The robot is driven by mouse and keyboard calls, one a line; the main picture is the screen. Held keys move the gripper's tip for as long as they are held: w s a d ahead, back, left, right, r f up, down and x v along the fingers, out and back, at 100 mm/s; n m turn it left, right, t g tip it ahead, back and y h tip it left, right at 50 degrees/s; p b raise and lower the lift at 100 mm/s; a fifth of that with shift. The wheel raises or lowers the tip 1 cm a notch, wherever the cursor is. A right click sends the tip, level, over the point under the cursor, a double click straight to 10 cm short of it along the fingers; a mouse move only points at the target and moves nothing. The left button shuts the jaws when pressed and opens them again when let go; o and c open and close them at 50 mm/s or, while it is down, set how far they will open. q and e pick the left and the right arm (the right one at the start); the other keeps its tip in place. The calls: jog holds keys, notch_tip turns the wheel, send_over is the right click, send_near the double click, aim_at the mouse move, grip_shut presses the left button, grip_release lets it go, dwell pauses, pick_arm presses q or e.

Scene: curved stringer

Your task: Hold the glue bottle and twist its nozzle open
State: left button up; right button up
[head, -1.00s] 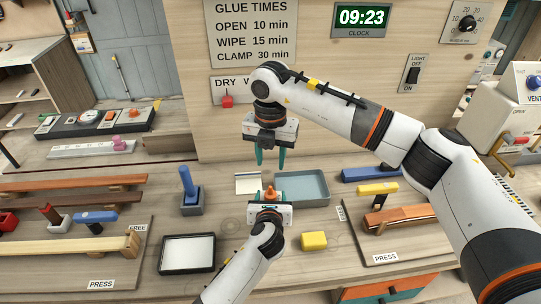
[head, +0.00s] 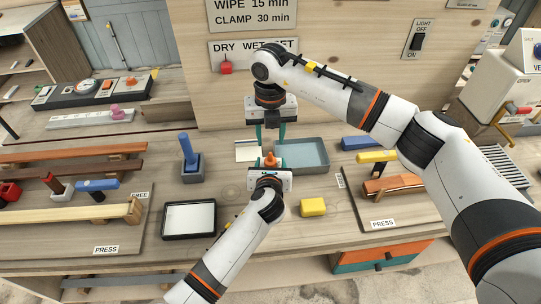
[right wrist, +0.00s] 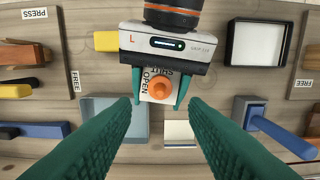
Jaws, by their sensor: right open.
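The glue bottle has an orange nozzle (head: 269,159) and stands over the bench. In the right wrist view its nozzle (right wrist: 158,88) sits on a white top marked OPEN and SHUT. My left gripper (head: 269,166) is shut on the bottle, with one teal finger on each side below the nozzle. My right gripper (head: 270,141) is open and empty, pointing down just above and behind the nozzle. In the right wrist view its two big teal fingers stand apart, with the nozzle seen between them. The bottle's lower part is hidden by my left gripper in the head view.
A grey-blue tray (head: 315,167) and a white card (head: 247,156) lie close behind the bottle. A yellow block (head: 313,207), a dark-rimmed white tray (head: 188,232) and a blue-handled tool in a holder (head: 187,148) stand around. A wooden wall (head: 350,30) rises behind.

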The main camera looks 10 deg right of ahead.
aim_at(271, 153)
notch_tip(271, 153, down, 8)
jog(key=shift+f, duration=0.15)
dwell(0.3)
jog(key=c, duration=0.7)
jog(key=shift+n, duration=1.5)
jog(key=o, duration=0.7)
notch_tip(271, 153, up, 12)
